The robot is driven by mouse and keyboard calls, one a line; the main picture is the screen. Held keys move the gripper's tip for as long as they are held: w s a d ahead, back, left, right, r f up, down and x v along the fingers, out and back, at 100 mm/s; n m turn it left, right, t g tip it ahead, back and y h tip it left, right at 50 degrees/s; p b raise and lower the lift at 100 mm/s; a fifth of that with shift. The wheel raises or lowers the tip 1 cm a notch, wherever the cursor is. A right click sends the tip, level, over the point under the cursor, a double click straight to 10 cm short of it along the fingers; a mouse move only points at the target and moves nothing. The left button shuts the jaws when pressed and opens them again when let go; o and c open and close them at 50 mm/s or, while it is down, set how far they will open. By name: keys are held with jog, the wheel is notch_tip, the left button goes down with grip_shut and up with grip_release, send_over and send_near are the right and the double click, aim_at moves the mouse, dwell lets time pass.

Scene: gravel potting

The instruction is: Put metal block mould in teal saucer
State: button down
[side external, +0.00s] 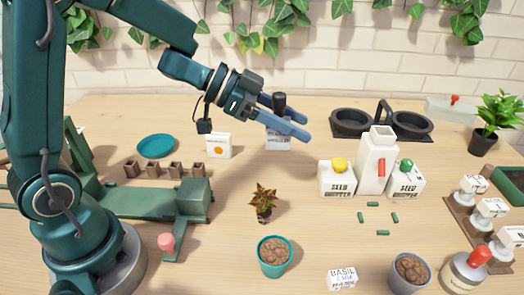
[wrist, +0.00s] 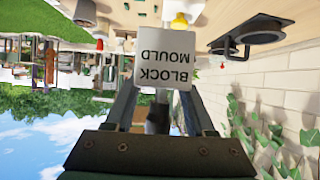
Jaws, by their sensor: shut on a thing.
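The metal block mould (side external: 279,138) is a pale box with a dark upright handle, near the middle back of the table. My gripper (side external: 300,126) reaches in from the left with its blue-grey fingers shut on the handle. In the wrist view, the mould (wrist: 163,62) sits between my gripper's fingers (wrist: 157,95), its "BLOCK MOULD" label upside down. It looks upright, but I cannot tell whether it touches the table. The teal saucer (side external: 157,146) lies flat and empty at the back left, well left of the mould; the wrist view does not show it.
A white card with an orange spot (side external: 218,146) and several small brown pots (side external: 153,169) stand near the saucer. White seed boxes (side external: 337,178) and a tall white bottle (side external: 376,165) stand right of the mould. A dark double-ring holder (side external: 352,123) is behind them.

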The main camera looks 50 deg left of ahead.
jog(key=w+a+r+n+t+y, duration=0.1)
jog(key=w+a+n+y, duration=0.2)
jog(key=a+n+y, duration=0.65)
jog(key=w+a+r+n+t+y, duration=0.1)
jog(key=w+a+n+y, duration=0.35)
jog(key=a, duration=1.05)
jog(key=n+g+y, duration=0.6)
jog(key=n+g, duration=0.9)
jog(key=n, duration=0.3)
send_over(150, 145)
notch_tip(150, 145, down, 5)
notch_tip(150, 145, down, 11)
jog(key=shift+r, duration=0.15)
jog(key=shift+m, duration=0.3)
